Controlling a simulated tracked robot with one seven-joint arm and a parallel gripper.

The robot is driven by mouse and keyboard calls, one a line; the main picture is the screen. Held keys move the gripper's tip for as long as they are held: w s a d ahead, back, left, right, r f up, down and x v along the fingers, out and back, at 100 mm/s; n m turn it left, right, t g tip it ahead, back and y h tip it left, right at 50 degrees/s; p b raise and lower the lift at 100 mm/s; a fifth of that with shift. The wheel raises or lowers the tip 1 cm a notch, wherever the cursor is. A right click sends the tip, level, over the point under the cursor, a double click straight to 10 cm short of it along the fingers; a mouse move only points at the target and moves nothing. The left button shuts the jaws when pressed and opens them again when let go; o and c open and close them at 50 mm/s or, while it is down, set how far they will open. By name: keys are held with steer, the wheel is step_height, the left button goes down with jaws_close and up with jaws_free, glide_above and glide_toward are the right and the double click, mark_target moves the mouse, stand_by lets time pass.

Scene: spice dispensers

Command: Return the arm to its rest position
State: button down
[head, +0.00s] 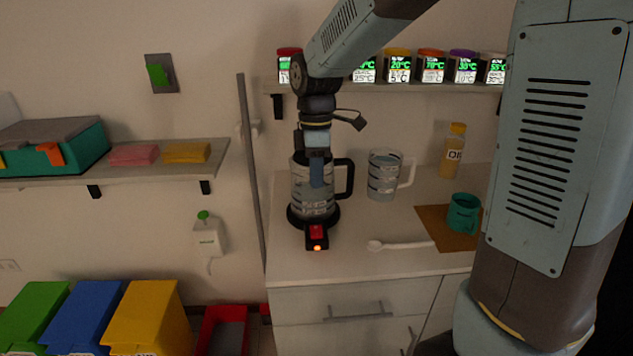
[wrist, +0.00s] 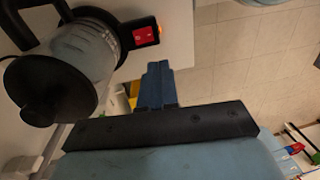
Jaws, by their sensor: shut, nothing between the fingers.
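My arm reaches down from the top right in the head view. My gripper (head: 316,180) hangs in front of the glass kettle (head: 299,200), overlapping its upper part in the picture. In the wrist view the blue fingers of my gripper (wrist: 157,68) are together with nothing between them. The kettle, with its black lid (wrist: 45,90), is to the left of the fingers there and appears apart from them. Its black base carries a red switch (head: 316,231) with a lit orange light below it.
The counter (head: 350,262) holds a glass jug (head: 383,178), a white spoon (head: 400,245), a teal cup (head: 463,213) on a brown mat (head: 432,228) and an oil bottle (head: 453,152). A shelf of labelled spice dispensers (head: 397,66) is behind my arm. Coloured bins (head: 146,312) stand lower left.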

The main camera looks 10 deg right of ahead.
steer(key=s+d+r+m+t, duration=0.3)
steer(key=s+d+r+m, duration=0.2)
steer(key=s+d+m, duration=0.3)
steer(key=s+d+r+m+t, duration=0.4)
steer(key=s+d+r+m, duration=0.1)
steer(key=s+d+m, duration=0.4)
steer(key=shift+m, duration=0.3)
